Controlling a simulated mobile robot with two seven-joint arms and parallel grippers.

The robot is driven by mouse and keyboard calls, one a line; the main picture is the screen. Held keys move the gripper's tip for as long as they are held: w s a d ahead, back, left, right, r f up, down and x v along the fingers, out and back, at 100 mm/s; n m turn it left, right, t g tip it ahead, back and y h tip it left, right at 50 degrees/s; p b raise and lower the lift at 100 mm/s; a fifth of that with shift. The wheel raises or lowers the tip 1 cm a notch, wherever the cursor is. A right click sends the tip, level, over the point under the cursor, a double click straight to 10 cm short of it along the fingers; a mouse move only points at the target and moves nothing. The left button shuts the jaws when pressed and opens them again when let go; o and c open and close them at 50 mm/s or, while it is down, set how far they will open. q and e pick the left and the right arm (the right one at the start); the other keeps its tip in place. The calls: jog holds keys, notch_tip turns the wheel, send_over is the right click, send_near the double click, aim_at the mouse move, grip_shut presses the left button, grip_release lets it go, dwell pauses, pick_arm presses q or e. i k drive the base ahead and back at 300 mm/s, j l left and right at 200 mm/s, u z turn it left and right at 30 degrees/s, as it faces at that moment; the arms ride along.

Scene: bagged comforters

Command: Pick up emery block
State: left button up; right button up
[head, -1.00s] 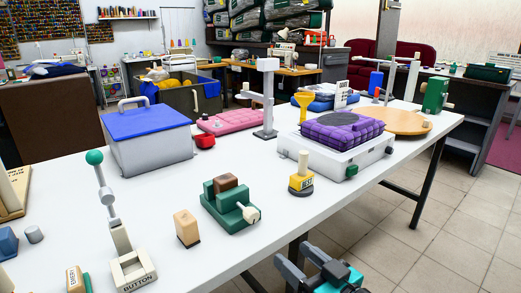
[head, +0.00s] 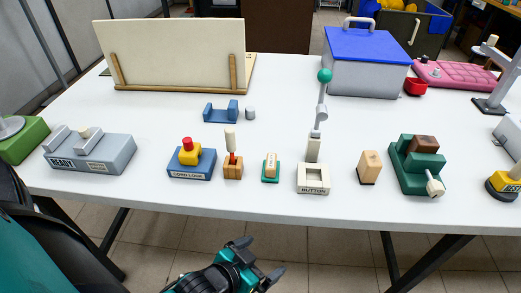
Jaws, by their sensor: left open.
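The emery block (head: 271,168) is a small cream block with a label, on a green base. It stands upright near the front edge of the white table (head: 290,211), just left of the BUTTON block (head: 313,178). My left gripper (head: 260,258) is open and empty. It shows at the bottom of the head view, in front of the table edge and apart from the emery block. My right gripper is out of view.
A wooden block with a peg (head: 233,167) stands close left of the emery block. The CORD LOCK block (head: 192,160) is further left, and a plain wooden block (head: 370,168) is to the right. The table behind the emery block is mostly clear.

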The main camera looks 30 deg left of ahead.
aim_at(271, 167)
jog(key=u, duration=0.9)
jog(key=i, duration=0.05)
